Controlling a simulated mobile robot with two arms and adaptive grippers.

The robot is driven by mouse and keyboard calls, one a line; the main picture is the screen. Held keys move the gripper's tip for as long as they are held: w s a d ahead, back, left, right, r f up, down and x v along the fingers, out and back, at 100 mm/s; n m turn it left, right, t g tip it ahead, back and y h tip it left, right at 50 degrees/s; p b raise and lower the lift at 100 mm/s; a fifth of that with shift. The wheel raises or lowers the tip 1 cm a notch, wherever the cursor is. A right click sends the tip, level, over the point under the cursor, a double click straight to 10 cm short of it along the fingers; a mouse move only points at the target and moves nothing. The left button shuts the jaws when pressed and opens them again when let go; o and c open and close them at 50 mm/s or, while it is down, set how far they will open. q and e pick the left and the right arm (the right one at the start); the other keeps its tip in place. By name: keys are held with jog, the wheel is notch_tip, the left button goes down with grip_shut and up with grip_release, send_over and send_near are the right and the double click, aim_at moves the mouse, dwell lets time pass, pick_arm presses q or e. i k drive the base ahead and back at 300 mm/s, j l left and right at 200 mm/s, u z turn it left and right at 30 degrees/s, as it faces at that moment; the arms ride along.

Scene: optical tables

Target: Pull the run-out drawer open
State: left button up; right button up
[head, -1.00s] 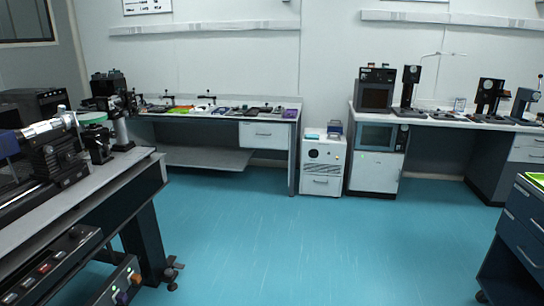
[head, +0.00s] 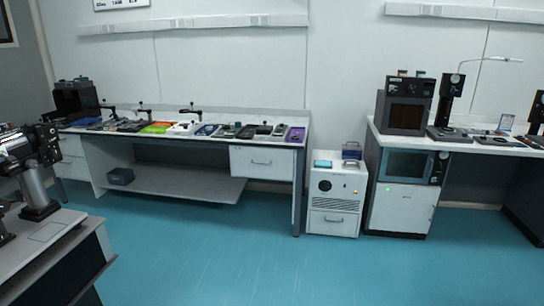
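A white drawer (head: 262,163) with a bar handle hangs under the right end of the long back bench and looks shut. A second drawer front (head: 333,224) with a handle is low on the small white floor unit (head: 336,190), also shut. More drawer fronts (head: 72,158) show at the bench's left end. I cannot tell from any label which one is the run-out drawer. Neither of my grippers is in view.
The long bench (head: 205,138) carries trays and small tools, with a shelf (head: 180,184) below. An optical table (head: 45,240) with black equipment stands at near left. A right bench (head: 480,146) holds instruments. The blue floor (head: 260,260) between is clear.

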aim_at(268, 152)
jog(key=i, duration=2)
